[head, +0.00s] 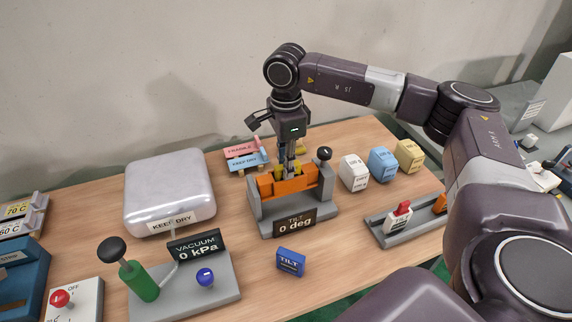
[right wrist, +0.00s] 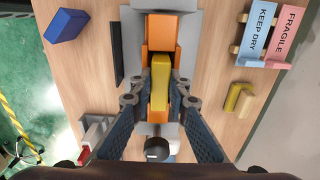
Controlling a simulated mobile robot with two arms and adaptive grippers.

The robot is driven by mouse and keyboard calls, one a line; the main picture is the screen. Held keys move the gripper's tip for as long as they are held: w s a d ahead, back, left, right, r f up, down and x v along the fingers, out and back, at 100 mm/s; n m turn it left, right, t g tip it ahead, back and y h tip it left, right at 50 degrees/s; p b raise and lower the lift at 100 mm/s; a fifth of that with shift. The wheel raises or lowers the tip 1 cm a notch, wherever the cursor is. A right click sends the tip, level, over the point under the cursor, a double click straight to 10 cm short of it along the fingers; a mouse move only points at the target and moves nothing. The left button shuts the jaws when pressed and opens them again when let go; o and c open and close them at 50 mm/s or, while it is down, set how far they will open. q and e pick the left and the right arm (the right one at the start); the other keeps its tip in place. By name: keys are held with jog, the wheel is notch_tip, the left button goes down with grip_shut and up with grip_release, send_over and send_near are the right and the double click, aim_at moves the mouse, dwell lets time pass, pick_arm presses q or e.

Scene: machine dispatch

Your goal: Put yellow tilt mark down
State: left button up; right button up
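The yellow tilt mark (right wrist: 160,84) is a narrow block lying lengthwise over the orange bed (right wrist: 161,36) of the tilt fixture. My right gripper (right wrist: 162,84) points down with a fingertip along each long side of it and looks closed on it. In the head view my right gripper (head: 288,166) is above the grey tilt fixture (head: 262,222), whose sign (head: 295,224) reads TILT 0 deg. The fingers partly hide the yellow block there. A blue TILT block (head: 290,262) lies on the table in front. My left gripper is not in view.
White, blue and cream blocks (head: 382,164) stand right, with a grey slide (head: 392,228) in front. FRAGILE and KEEP DRY plates (right wrist: 262,30) and another yellow piece (right wrist: 239,100) are behind the fixture.

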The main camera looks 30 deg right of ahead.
jog(key=o, duration=0.4)
jog(key=shift+r+p, duration=0.25)
jog(key=shift+p, duration=0.05)
notch_tip(320, 180, up, 12)
jog(key=b, duration=0.4)
jog(key=shift+f, duration=0.1)
